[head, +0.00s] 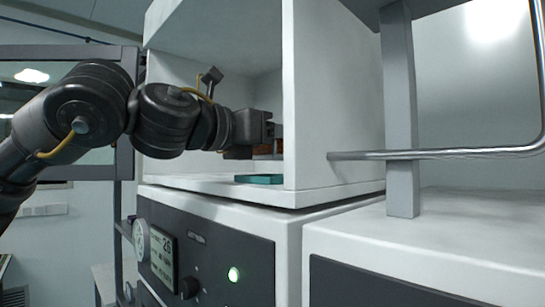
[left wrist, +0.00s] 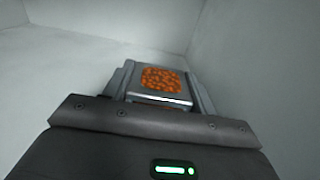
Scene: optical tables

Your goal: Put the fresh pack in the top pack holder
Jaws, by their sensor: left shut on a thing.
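My left gripper (head: 266,140) reaches from the left into an open white compartment, above its floor. In the left wrist view its two fingers are shut on a pack (left wrist: 161,79) with a pale rim and bumpy orange contents. In the head view only an orange-brown bit of the pack (head: 268,148) shows, partly hidden by the gripper and the compartment's right wall. A flat teal piece (head: 260,179) lies on the compartment floor below the gripper; I cannot tell whether it is the top pack holder. My right gripper is not in view.
The white compartment's right wall (head: 334,95) stands close to the gripper. Below is a dark control panel (head: 210,260) with a display, a knob and a lit green button. A grey post (head: 400,110) and a metal rail (head: 440,154) stand to the right.

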